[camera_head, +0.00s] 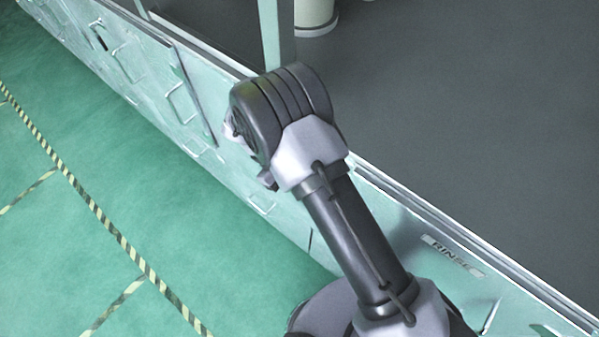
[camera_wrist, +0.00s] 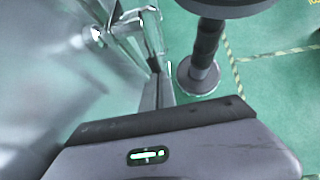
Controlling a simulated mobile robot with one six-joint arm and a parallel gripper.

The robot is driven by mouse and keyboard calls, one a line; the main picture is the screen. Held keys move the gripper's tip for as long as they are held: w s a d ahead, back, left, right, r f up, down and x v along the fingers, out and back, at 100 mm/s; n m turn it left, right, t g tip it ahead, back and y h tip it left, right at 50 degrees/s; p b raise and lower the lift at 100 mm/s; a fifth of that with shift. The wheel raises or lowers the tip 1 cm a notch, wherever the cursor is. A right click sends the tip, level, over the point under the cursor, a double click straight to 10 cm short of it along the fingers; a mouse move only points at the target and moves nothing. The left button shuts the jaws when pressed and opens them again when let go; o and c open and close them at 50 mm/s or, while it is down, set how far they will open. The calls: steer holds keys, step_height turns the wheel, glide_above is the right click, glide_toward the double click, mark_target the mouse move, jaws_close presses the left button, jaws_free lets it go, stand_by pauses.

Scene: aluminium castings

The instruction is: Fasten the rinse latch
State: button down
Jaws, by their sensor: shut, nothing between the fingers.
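The rinse panel carries a RINSE label (camera_head: 452,256) on its top edge, at the lower right of the head view. In the wrist view, a bright metal fitting (camera_wrist: 135,27), which looks like the latch, stands out from the pale panel at the upper left. Its exact position is hard to read. My gripper (camera_wrist: 158,92) is shut and empty. Its dark body fills the bottom of the wrist view, and it points toward the panel just below the fitting. In the head view my arm hides the gripper and the latch.
A long pale-green cabinet front (camera_head: 125,50) with several handles runs diagonally through the head view. A grey surface (camera_head: 470,130) lies behind it. The green floor (camera_head: 90,190) with striped tape is open on the left. A green post (camera_head: 276,35) stands beyond my arm.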

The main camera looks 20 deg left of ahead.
steer(key=shift+b+x, duration=0.5)
steer(key=shift+x, duration=0.3)
steer(key=shift+s+d+r, duration=0.1)
steer(key=shift+d, duration=0.1)
